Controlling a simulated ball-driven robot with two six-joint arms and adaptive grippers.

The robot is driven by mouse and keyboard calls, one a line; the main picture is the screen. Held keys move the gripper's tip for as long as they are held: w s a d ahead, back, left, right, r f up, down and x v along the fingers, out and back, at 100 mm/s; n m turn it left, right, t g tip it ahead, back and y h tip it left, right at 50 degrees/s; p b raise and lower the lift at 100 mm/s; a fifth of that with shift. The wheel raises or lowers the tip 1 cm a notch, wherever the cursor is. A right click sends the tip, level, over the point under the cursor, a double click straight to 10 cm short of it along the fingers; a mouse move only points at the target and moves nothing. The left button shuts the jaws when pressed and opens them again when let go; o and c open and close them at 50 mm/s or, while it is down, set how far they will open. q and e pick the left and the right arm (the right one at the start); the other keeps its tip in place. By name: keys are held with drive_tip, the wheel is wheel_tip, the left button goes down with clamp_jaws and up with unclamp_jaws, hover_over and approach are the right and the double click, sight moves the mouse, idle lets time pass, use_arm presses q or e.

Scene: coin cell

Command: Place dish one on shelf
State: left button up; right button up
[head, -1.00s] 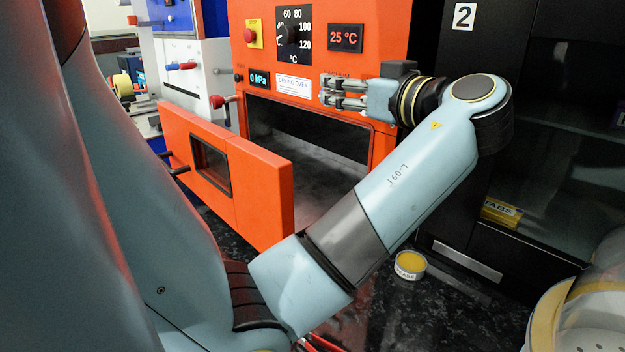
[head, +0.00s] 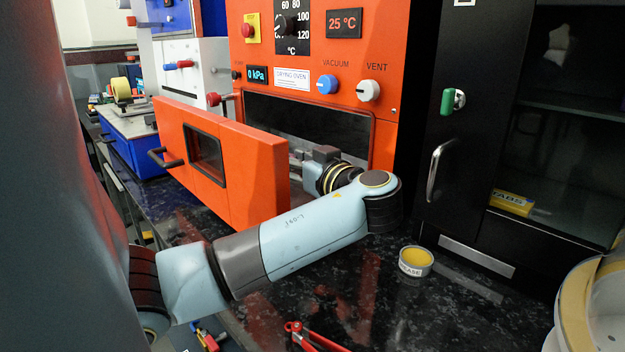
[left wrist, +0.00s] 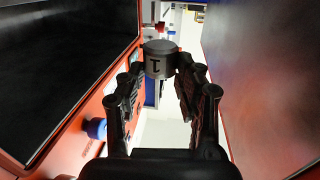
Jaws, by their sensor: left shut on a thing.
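Dish one (left wrist: 159,60) is a small grey cylinder marked "1" in the left wrist view. My left gripper (head: 296,160) is shut on it, with the fingertips at its two sides. In the head view the gripper is at the front of the orange drying oven (head: 385,75), by its dark opening (head: 310,118) and behind the open door (head: 235,170). The door hides the fingertips and the dish there. In the left wrist view the dark chamber (left wrist: 60,60) is left of the gripper. I cannot make out a shelf inside. My right gripper is not in view.
The oven door stands open at the left, close to my left gripper. A grease tin (head: 415,262) and red-handled pliers (head: 310,338) are on the dark speckled bench. A black cabinet (head: 470,150) with a handle stands at the right. Oven knobs (head: 327,84) are above the opening.

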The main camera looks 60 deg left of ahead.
use_arm(q)
drive_tip(key=shift+s+a+f, duration=0.35)
drive_tip(key=shift+a+f, duration=0.15)
drive_tip(key=shift+a, duration=0.15)
wheel_tip(320, 180, down, 4)
drive_tip(key=shift+f, duration=0.1)
drive_tip(key=o, duration=0.7)
drive_tip(key=shift+b, duration=0.35)
drive_tip(key=shift+c, duration=0.2)
drive_tip(key=o, duration=0.5)
drive_tip(key=shift+c, duration=0.2)
